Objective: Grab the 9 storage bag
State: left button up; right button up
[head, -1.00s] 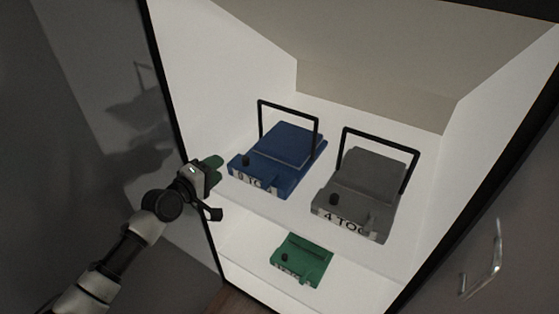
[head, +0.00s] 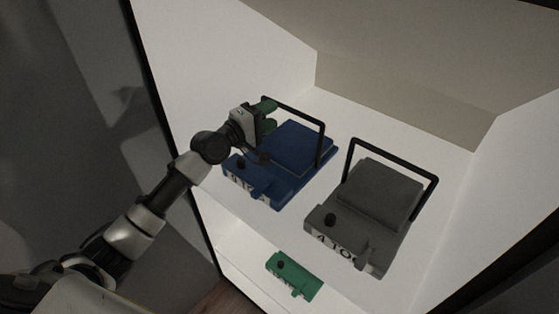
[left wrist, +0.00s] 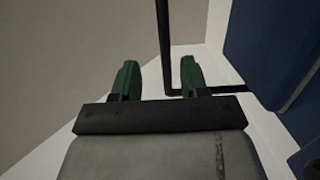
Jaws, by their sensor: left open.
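The blue storage bag (head: 285,160) lies on the upper shelf of the white cabinet; its front label is partly legible and seems to begin with a 9. Its black handle (head: 323,145) stands up in a loop. My left gripper (head: 268,114) is open at the handle's left side, above the bag. In the left wrist view, the black handle bar (left wrist: 163,40) runs between the two green fingers (left wrist: 158,72), and the blue bag (left wrist: 270,50) is at the right. I cannot tell whether the fingers touch the bar. My right gripper is not in view.
A grey bag (head: 375,200) labelled with a 4 stands to the right on the same shelf, its black handle raised. A small green bag (head: 293,277) sits on the shelf below. The cabinet's left wall (head: 200,60) is close to my left arm.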

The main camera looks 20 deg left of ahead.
aim_at(284, 109)
pick_arm(q)
jog(key=shift+w+d+f, duration=0.1)
jog(key=shift+w+d, duration=0.25)
jog(key=shift+w, duration=0.3)
jog(key=x, duration=0.2)
jog(key=b+x, duration=0.1)
jog(key=x, duration=0.1)
jog(key=shift+w+f, duration=0.25)
jog(key=shift+w, duration=0.2)
grip_shut()
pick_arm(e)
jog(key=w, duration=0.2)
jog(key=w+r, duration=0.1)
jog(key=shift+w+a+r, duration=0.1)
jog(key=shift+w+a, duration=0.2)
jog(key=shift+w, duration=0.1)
pick_arm(q)
jog(key=shift+r, duration=0.1)
